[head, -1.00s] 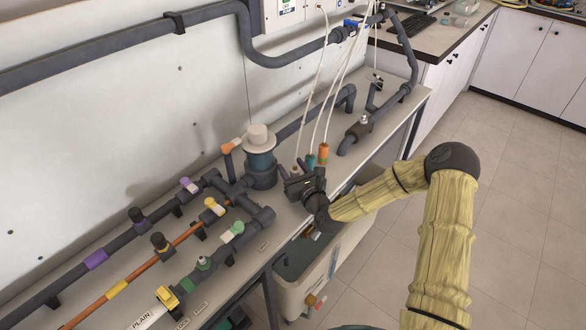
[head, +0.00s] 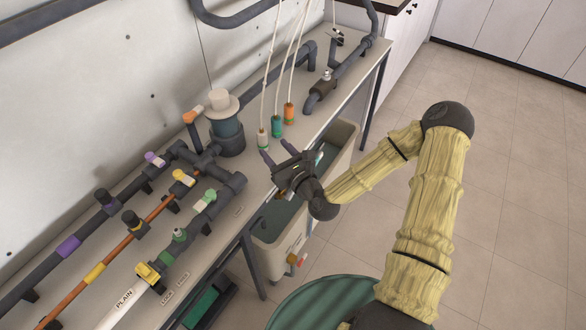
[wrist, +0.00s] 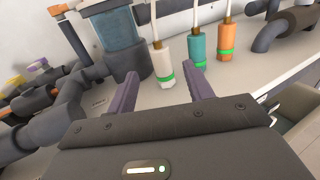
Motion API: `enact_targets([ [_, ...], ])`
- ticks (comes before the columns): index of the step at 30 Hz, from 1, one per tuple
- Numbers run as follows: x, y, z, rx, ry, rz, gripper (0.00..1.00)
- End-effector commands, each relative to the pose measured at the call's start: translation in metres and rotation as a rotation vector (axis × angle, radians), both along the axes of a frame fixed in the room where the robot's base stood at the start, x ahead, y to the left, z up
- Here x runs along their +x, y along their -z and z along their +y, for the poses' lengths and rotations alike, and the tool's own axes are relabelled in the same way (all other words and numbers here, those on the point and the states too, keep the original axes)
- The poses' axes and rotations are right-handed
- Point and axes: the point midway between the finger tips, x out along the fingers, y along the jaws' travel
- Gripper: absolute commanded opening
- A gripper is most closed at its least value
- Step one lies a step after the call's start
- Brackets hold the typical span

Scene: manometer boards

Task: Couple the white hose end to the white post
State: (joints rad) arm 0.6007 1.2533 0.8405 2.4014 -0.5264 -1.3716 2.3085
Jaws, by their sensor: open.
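The white hose end (head: 262,138) stands upright at the bench's front edge on a thin pale hose, the left one of three. In the wrist view the white hose end (wrist: 163,65) shows a green band near its foot and lies between the two purple fingers, ahead of them. My gripper (head: 275,153) is open and empty, its fingers pointing at the white hose end; I cannot tell whether they reach around it. I cannot pick out a white post with certainty in either view.
The teal hose end (head: 276,125) and orange hose end (head: 289,113) stand close to the right. A dark pot with a pale cap (head: 224,115) and pipework are on the left. A grey trough (head: 295,250) is below the bench edge.

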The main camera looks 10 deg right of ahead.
Motion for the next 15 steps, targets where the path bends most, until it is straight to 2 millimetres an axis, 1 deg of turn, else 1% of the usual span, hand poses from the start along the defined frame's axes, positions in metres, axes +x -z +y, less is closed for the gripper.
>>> enact_targets([
  [1, -0.009, 0.001, -0.006, 0.002, 0.002, 0.005, 0.52],
  [7, -0.044, 0.001, -0.026, 0.003, 0.003, 0.005, 0.52],
  [9, -0.048, -0.005, -0.028, 0.001, 0.003, 0.004, 0.52],
  [15, -0.06, -0.004, -0.035, 0.0, 0.003, 0.004, 0.52],
])
